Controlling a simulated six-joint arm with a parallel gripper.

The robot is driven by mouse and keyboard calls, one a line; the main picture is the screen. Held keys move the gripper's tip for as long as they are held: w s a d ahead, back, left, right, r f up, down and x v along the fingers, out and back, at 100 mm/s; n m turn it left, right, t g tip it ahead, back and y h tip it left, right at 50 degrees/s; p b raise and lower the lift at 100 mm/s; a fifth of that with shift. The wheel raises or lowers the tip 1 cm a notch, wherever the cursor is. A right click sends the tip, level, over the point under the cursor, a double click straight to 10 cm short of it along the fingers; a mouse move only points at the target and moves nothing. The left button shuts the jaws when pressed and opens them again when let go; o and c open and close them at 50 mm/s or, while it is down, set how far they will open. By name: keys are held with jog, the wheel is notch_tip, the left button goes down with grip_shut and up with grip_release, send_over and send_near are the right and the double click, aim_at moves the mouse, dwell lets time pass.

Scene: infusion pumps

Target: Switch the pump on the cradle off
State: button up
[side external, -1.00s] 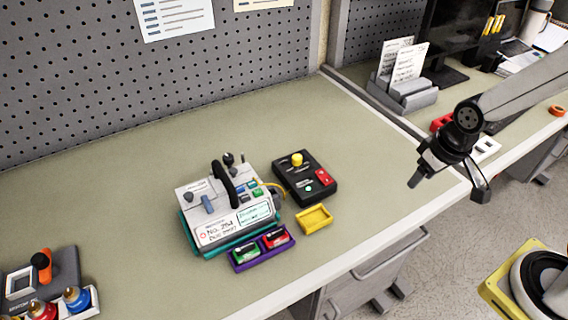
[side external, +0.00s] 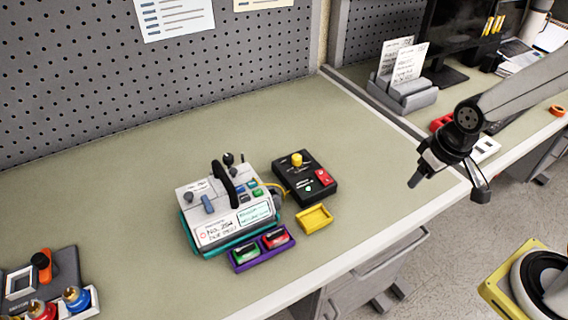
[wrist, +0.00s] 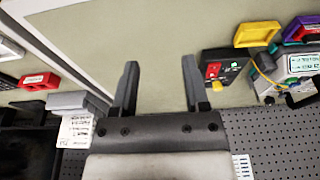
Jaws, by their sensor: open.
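A white pump (side external: 222,206) with a black handle sits on a teal cradle (side external: 206,251) in the middle of the bench. Its top has several small knobs and buttons, and a lit screen (side external: 253,215) faces the front. The pump is partly cut off at the right edge of the wrist view (wrist: 300,64). The position of its power switch is too small to tell. My gripper (side external: 448,185) is open and empty above the bench's right front edge, well to the right of the pump. In the wrist view its two fingers (wrist: 160,82) stand wide apart with bare bench between them.
A black box (side external: 305,178) with a yellow knob and red switch stands right of the pump, joined by a yellow cable. A yellow tray (side external: 314,219) and a purple tray (side external: 262,252) with red and green items lie in front. The bench right of these is clear.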

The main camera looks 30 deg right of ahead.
jog(key=shift+c, duration=0.2)
grip_shut()
dwell(1.4)
